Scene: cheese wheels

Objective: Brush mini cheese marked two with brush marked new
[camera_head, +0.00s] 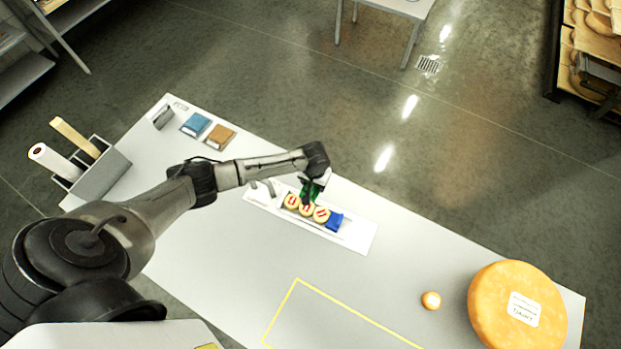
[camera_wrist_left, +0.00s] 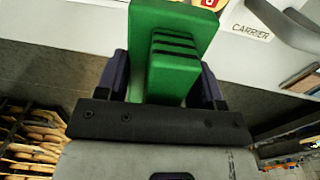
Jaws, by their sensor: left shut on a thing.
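My left gripper (camera_head: 314,184) is shut on a green block-like thing (camera_wrist_left: 172,50) with dark stripes, likely a brush; no "new" mark is readable on it. The green thing also shows in the head view (camera_head: 309,193), just above a row of mini cheeses. Whether the green thing touches a cheese I cannot tell. My right gripper is not in view.
The cheeses sit on a white carrier (camera_head: 357,237) beside a blue block (camera_head: 335,221). A grey holder (camera_head: 103,175), blue box (camera_head: 196,125) and brown box (camera_head: 220,136) are at left.

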